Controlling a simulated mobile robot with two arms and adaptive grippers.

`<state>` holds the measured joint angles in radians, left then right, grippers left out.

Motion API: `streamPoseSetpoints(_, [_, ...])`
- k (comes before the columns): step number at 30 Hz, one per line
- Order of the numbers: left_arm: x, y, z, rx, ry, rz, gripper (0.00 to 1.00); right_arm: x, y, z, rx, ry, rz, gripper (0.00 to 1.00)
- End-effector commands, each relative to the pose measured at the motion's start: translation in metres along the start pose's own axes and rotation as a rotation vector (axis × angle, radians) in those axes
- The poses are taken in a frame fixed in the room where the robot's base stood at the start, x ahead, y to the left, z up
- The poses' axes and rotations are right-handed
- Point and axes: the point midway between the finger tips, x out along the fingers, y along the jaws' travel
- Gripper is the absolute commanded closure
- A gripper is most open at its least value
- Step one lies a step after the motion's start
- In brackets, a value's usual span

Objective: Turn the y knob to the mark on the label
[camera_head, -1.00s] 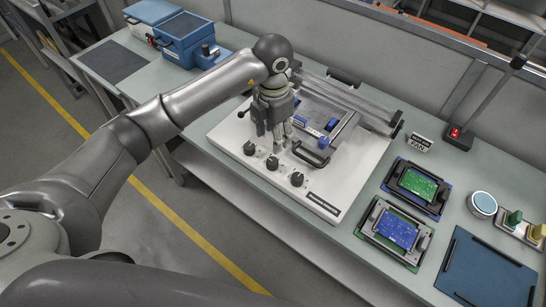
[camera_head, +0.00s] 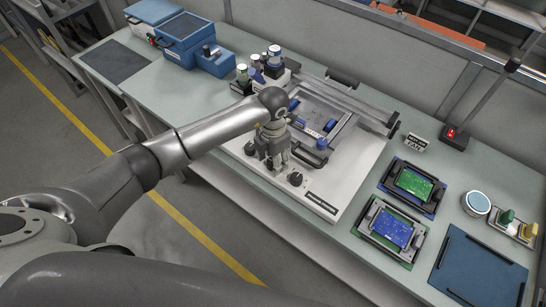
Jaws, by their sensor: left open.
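Three black knobs sit in a slanting row on the front of the white machine base (camera_head: 340,190). The left knob (camera_head: 250,148) and the right knob (camera_head: 295,179) show clearly. The middle knob is mostly hidden by my left gripper (camera_head: 276,165). Knob lettering, marks and label are too small to read, so I cannot tell which knob is y. My left gripper points down at the middle knob with its fingers apart. Whether the fingers touch the knob I cannot tell. My right gripper is out of view.
A black handle (camera_head: 309,155) stands close to the right of my left gripper. Metal rails (camera_head: 350,97) run behind it. Small bottles (camera_head: 273,56) stand at the back. Green (camera_head: 413,184) and blue (camera_head: 391,228) circuit boards lie to the right, near a blue mat (camera_head: 480,270).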

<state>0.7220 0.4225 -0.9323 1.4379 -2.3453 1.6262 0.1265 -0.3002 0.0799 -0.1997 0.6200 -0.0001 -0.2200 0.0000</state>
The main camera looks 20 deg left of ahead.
Motion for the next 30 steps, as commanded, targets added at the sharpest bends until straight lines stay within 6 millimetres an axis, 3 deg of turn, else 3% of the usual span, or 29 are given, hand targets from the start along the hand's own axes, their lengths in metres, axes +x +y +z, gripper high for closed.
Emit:
streamPoseSetpoints(2, [0.000,0.000,0.000,0.000,0.000,0.000,0.49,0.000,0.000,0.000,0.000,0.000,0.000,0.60])
streamPoseSetpoints(13, [-0.001,0.000,0.000,0.000,0.000,-0.001,0.95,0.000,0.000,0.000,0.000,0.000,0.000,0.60])
streamPoseSetpoints(23, [0.002,0.001,0.000,0.058,-0.001,0.002,0.95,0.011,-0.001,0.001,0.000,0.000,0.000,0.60])
streamPoseSetpoints(30, [0.004,0.001,0.001,0.217,-0.002,0.003,0.95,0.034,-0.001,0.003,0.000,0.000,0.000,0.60])
